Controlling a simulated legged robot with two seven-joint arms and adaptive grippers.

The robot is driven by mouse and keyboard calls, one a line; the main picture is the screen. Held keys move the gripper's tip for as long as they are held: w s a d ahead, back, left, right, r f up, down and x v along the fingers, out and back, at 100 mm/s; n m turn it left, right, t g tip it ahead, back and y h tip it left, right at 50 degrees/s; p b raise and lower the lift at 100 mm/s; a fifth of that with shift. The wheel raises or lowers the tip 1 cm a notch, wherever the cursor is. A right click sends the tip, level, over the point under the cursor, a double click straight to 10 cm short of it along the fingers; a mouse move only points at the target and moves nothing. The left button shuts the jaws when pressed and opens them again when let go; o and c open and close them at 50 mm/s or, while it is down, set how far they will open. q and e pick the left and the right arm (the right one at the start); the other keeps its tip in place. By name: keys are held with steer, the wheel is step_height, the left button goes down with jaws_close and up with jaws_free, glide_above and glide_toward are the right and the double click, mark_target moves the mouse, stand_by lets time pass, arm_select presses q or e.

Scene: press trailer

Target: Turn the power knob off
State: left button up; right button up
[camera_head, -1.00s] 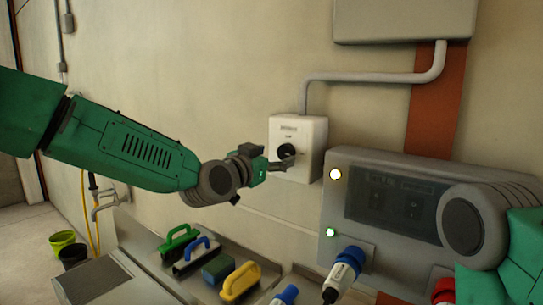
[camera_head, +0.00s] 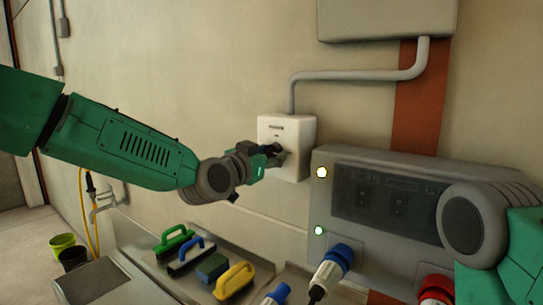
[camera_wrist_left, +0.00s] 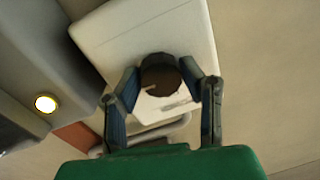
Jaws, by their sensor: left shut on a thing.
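The power knob is a round dark knob (camera_wrist_left: 161,75) on the front of a white switch box (camera_head: 294,134) on the wall. The white box also fills the top of the left wrist view (camera_wrist_left: 120,35). My left gripper (camera_head: 273,154) is at the box front, and its fingers (camera_wrist_left: 162,80) are shut on the knob, one on each side. In the head view the gripper hides most of the knob. My right arm shows at the right edge of the head view, but its gripper is out of view.
A grey panel (camera_head: 330,215) with a lit yellowish lamp (camera_head: 322,173) and a lit greenish lamp (camera_head: 319,230) stands right of the box. Blue and red plugs (camera_head: 335,265) are below. A tray (camera_head: 140,240) holds several brushes or floats. A grey conduit (camera_head: 350,75) runs above.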

arm_select(q)
steer(key=shift+s+f+n, duration=0.1)
steer(key=shift+f+n, duration=0.2)
steer(key=shift+f, duration=0.15)
steer(key=shift+s+d+n+g+b, duration=0.1)
steer(key=shift+n+g+b, duration=0.25)
steer(key=shift+n+b, duration=2.4)
steer(key=shift+d+n+g, duration=0.1)
steer(key=shift+n+g, duration=0.25)
steer(key=shift+n, duration=5.1)
steer(key=shift+h, duration=0.3)
steer(key=o, duration=1.1)
steer(key=shift+a+r, duration=0.1)
steer(key=shift+o, duration=0.2)
steer(key=shift+r, duration=0.15)
steer(key=shift+a+r, duration=0.1)
